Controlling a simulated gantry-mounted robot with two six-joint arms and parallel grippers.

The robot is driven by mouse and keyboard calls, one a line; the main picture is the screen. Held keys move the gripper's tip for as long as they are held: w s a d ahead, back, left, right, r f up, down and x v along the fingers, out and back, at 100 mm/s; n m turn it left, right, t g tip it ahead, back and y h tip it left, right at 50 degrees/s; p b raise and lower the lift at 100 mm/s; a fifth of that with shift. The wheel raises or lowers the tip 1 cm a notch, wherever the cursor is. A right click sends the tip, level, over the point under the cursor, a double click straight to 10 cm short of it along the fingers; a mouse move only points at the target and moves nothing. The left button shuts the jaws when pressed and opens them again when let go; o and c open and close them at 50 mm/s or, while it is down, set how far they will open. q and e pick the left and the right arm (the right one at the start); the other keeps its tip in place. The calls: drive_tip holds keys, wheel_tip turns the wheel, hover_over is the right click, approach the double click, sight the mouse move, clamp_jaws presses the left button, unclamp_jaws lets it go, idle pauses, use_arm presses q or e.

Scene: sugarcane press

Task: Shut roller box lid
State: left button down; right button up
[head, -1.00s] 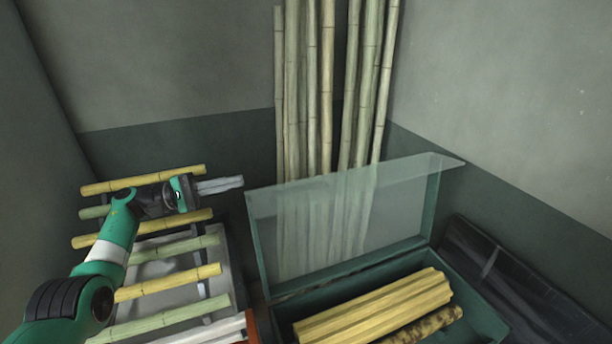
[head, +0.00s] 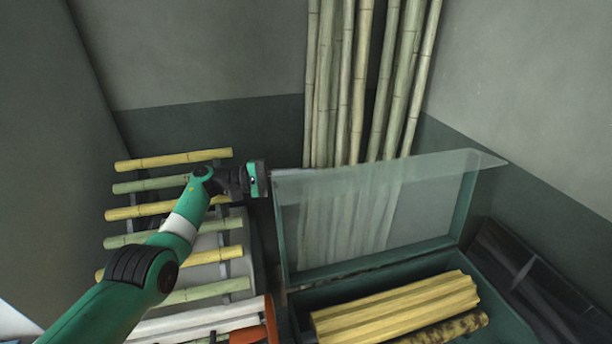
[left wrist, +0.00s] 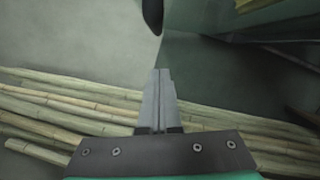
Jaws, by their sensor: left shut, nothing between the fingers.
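The roller box (head: 388,262) is a green box at the lower right of the head view. Its lid (head: 375,210), a clear panel with a green frame, stands raised at the box's back edge. My left gripper (head: 286,171) is shut and empty at the lid's upper left corner. Its fingers reach behind or along the panel's top edge; I cannot tell if they touch it. In the left wrist view the closed fingers (left wrist: 158,98) point at the wall and canes, and a pale green panel, apparently the lid, shows at top right. My right gripper is not in view.
Yellow canes (head: 395,310) and a dark mottled roll (head: 450,328) lie in the box. Tall canes (head: 345,80) lean on the wall behind the lid. A rack of cane rungs (head: 172,159) stands left, under my left arm. A dark panel (head: 525,275) leans at right.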

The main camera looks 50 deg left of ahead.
use_arm(q)
drive_tip(key=s+d+p, duration=0.1)
drive_tip(key=d+r+p, duration=0.1)
drive_tip(key=d, duration=0.1)
drive_tip(key=shift+s+r, duration=0.2)
drive_tip(key=shift+s, duration=0.2)
drive_tip(key=shift+d, duration=0.1)
